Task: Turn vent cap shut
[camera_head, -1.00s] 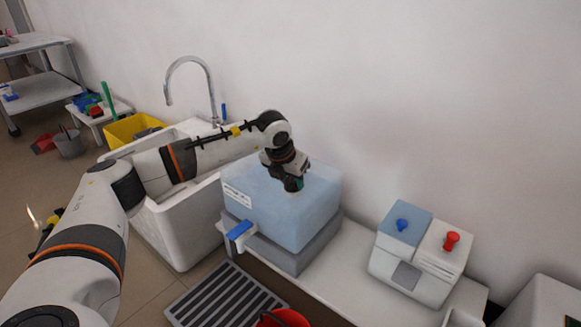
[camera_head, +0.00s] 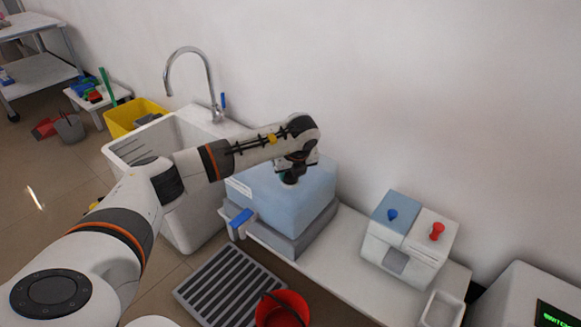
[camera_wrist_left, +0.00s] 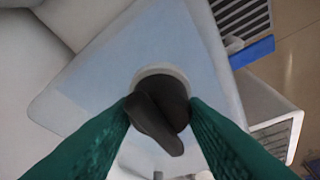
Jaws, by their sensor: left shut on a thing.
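The pale blue translucent tank (camera_head: 300,204) stands on a grey base on the white bench. The dark vent cap (camera_wrist_left: 158,108) sits in a pale round collar on the tank's top; it has a long raised grip. My left gripper (camera_head: 292,179) is over the tank top, pointing down. In the left wrist view its green fingers (camera_wrist_left: 160,112) are shut on the cap, one on each side. In the head view the cap is hidden by the gripper. My right gripper is out of view.
A blue tap handle (camera_head: 241,218) sticks out at the tank's front left. A red bucket (camera_head: 283,312) and slatted grate (camera_head: 228,285) are below. A box with blue and red knobs (camera_head: 408,238) stands right. The sink (camera_head: 185,200) is left; bench between is clear.

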